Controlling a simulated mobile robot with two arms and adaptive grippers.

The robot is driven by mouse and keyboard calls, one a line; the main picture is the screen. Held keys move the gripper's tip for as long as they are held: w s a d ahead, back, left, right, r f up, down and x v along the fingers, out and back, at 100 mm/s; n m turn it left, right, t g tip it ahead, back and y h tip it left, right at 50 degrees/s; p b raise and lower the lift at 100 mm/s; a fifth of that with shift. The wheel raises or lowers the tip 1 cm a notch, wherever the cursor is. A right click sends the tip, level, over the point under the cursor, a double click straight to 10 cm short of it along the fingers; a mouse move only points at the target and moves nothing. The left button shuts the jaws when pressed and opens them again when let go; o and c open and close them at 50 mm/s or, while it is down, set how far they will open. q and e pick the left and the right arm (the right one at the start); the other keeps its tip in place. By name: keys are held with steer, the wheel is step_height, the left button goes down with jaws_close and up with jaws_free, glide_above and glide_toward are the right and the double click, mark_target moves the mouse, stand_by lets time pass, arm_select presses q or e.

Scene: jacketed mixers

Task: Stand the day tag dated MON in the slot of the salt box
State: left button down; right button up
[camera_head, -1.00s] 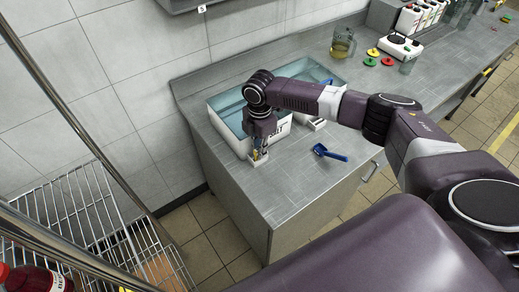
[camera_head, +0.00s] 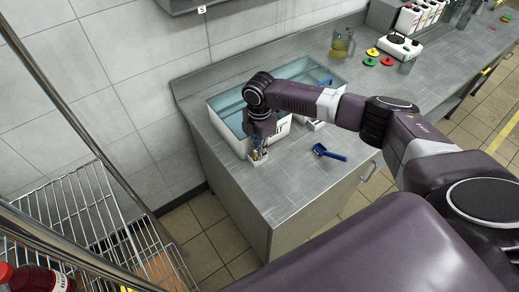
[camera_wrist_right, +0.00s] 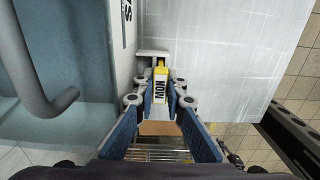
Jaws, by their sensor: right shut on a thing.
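The salt box (camera_head: 283,136) is a white bin with a pale blue see-through top, at the near left end of the steel counter. Its lettering is partly hidden by my right arm; the wrist view shows part of it on the white wall (camera_wrist_right: 126,45). A small white slot holder (camera_wrist_right: 146,54) sticks out at its foot. My right gripper (camera_wrist_right: 160,103) is shut on the MON day tag (camera_wrist_right: 160,88), white with a yellow end. The tag's yellow end is at the holder; I cannot tell whether it is inside the slot. My left gripper is not in view.
A blue scoop (camera_head: 329,152) lies on the counter right of the box. Farther back are a jug (camera_head: 342,43), coloured discs (camera_head: 370,61) and a white device (camera_head: 399,46). A wire rack (camera_head: 95,215) stands at left.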

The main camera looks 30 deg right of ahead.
stand_by(0.3)
steer(key=o, duration=0.8)
steer(key=shift+s, duration=0.1)
steer(key=shift+o, duration=0.2)
steer(key=shift+r, duration=0.1)
steer(key=shift+c, duration=1)
steer(key=shift+o, duration=1.1)
steer(key=shift+w+r, duration=0.1)
steer(key=shift+w, duration=0.1)
